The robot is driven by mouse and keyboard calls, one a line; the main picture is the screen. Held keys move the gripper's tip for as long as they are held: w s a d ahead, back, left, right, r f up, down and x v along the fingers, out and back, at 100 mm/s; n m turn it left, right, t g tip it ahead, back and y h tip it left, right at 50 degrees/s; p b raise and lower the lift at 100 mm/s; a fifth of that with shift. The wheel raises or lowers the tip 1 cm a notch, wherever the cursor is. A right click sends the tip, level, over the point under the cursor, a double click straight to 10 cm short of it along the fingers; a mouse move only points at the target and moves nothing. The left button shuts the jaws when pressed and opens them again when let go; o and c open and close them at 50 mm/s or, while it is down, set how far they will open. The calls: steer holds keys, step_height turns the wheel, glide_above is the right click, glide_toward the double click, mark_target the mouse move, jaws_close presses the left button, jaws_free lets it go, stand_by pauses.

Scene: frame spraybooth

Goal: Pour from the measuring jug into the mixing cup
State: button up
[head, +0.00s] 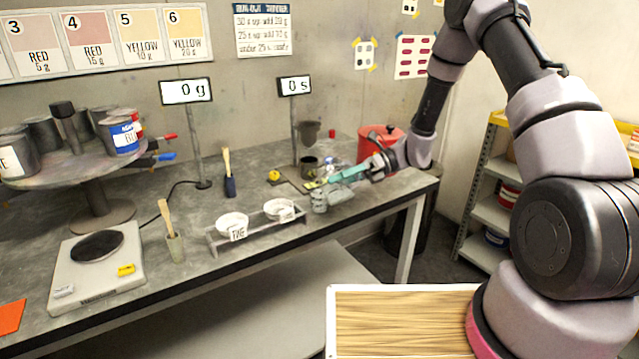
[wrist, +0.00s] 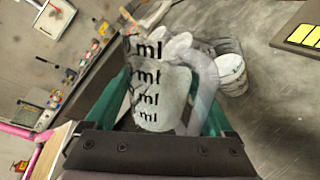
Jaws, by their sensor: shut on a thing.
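My gripper (wrist: 165,120) is shut on the clear measuring jug (wrist: 160,92), with its teal fingers on both sides. The jug has black ml marks, and its handle (wrist: 207,85) is on the right in the wrist view. In the head view my gripper (head: 338,177) is over the right part of the bench; I cannot make out the jug clearly there. A white cup (wrist: 232,72) shows right of the jug in the wrist view. Two white cups (head: 232,224) (head: 280,210) with labels stand in a rack in the head view. I cannot tell which cup is the mixing cup.
A scale (head: 97,268) with a dark round plate is at the bench's left front; displays read 0 g (head: 186,91) and 0 s (head: 294,86). Paint cans (head: 122,137) crowd a round stand. Small grey containers (head: 319,202) are near my gripper, and a red can (head: 379,142) is behind it.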

steer(key=shift+s+d+n+t+y, duration=0.3)
steer(key=shift+n+y, duration=0.1)
steer(key=shift+n, duration=0.4)
steer(key=shift+s+r+n, duration=0.1)
steer(key=shift+s+n, duration=0.05)
steer(key=shift+n, duration=0.25)
steer(key=shift+s+d+f+n+y, duration=0.1)
steer(key=shift+d+f+n+y, duration=0.05)
steer(key=shift+f+n+y, duration=0.3)
steer(key=shift+s+f+n+t+y, duration=0.2)
steer(key=shift+f+n+t+y, duration=0.25)
steer(key=shift+n, duration=0.5)
steer(key=s+d+r+n+y, duration=0.1)
steer(key=s+d+r+n, duration=0.1)
steer(key=s+d+r, duration=0.1)
steer(key=shift+s+d+r, duration=0.15)
steer(key=shift+s+r, duration=0.3)
steer(key=shift+s, duration=0.55)
